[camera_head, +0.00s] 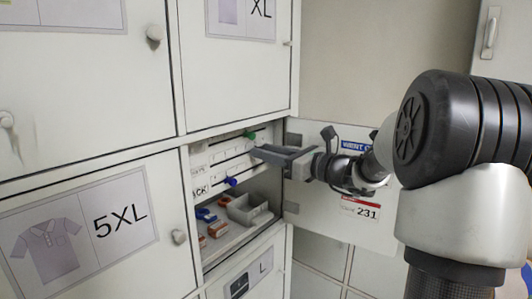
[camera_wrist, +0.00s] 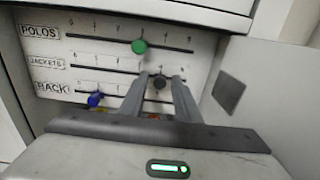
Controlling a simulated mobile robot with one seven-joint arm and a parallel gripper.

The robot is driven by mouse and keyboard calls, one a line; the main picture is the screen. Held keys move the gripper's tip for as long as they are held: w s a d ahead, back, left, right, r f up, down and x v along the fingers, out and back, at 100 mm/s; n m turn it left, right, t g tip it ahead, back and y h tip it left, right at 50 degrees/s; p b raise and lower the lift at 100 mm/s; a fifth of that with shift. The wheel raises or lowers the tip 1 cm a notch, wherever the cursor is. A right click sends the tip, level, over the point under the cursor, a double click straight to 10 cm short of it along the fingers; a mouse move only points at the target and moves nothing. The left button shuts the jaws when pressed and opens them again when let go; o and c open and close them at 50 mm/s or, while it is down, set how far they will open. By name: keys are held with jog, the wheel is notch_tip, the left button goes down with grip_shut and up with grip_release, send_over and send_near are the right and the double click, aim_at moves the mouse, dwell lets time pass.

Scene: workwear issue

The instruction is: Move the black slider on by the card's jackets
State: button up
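The black slider (camera_wrist: 160,82) is a round knob by the JACKETS row (camera_wrist: 47,63) of a white panel; its exact mark cannot be read. My gripper (camera_wrist: 160,78) is open, its fingertips on either side of the black slider in the wrist view; contact cannot be made out. In the head view my gripper (camera_head: 262,153) reaches into the open locker and hides the black slider. A green slider (camera_wrist: 139,47) is on the POLOS row above, and a blue slider (camera_wrist: 95,99) is on the lowest row. No card with a readable jackets count shows.
The open locker door (camera_head: 292,212) stands to the right, bearing a blue label (camera_head: 352,147) and a red-and-white label reading 231 (camera_head: 361,210). Below the panel are a grey bin (camera_head: 249,210) and small blue and red items (camera_head: 217,228). Closed lockers surround the opening.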

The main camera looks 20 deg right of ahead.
jog(key=shift+o, duration=0.2)
jog(key=v, duration=1.7)
jog(key=shift+s+b, duration=0.2)
jog(key=shift+b, duration=0.25)
jog(key=shift+d, duration=0.1)
